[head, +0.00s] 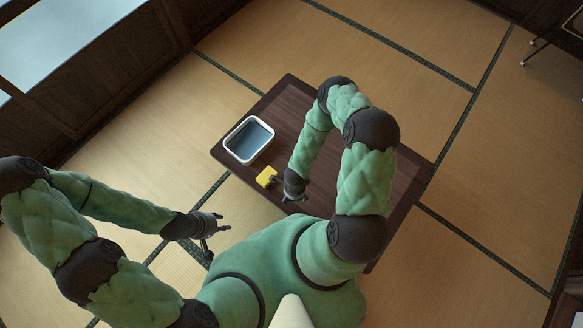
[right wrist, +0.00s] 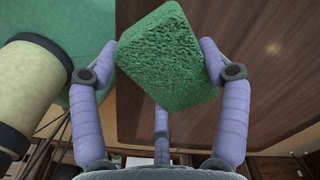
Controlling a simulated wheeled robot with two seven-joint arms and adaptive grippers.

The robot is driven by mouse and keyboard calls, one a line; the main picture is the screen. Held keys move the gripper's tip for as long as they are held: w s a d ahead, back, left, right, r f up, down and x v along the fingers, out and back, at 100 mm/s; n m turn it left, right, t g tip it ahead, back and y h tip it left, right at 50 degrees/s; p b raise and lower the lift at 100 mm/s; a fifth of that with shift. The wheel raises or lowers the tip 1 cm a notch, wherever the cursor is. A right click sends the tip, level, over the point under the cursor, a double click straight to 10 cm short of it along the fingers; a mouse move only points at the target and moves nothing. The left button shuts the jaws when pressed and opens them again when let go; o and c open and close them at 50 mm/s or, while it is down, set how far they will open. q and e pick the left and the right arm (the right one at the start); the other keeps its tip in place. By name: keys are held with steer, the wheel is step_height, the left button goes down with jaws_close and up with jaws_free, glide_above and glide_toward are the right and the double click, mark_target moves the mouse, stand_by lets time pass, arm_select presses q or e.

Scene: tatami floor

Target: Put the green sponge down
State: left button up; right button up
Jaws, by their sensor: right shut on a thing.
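My right gripper (right wrist: 165,60) is shut on the green sponge (right wrist: 168,55). In the right wrist view the sponge is a rough green block, held tilted between two fingers. The brown table (right wrist: 230,120) lies behind it. In the head view my right gripper (head: 288,192) is over the near left part of the low wooden table (head: 285,125). No green face of the sponge can be made out there. My left gripper (head: 216,238) is open and empty, left of the table, with its fingers spread.
A yellow block (head: 266,177) shows beside my right gripper; I cannot tell whether it is a separate thing. A white-rimmed basin (head: 232,152) stands at the table's left end. Bare table top lies beyond and right of my right arm.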

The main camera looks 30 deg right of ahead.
steer(key=w+f, duration=0.1)
steer(key=w+f+b, duration=0.1)
steer(key=w+f, duration=0.1)
steer(key=shift+d+f, duration=0.15)
steer(key=shift+f, duration=0.1)
steer(key=shift+w+f+b, duration=0.1)
steer(key=shift+f+b, duration=1.15)
steer(key=shift+f, duration=0.4)
steer(key=shift+f, duration=0.15)
steer(key=o, duration=1)
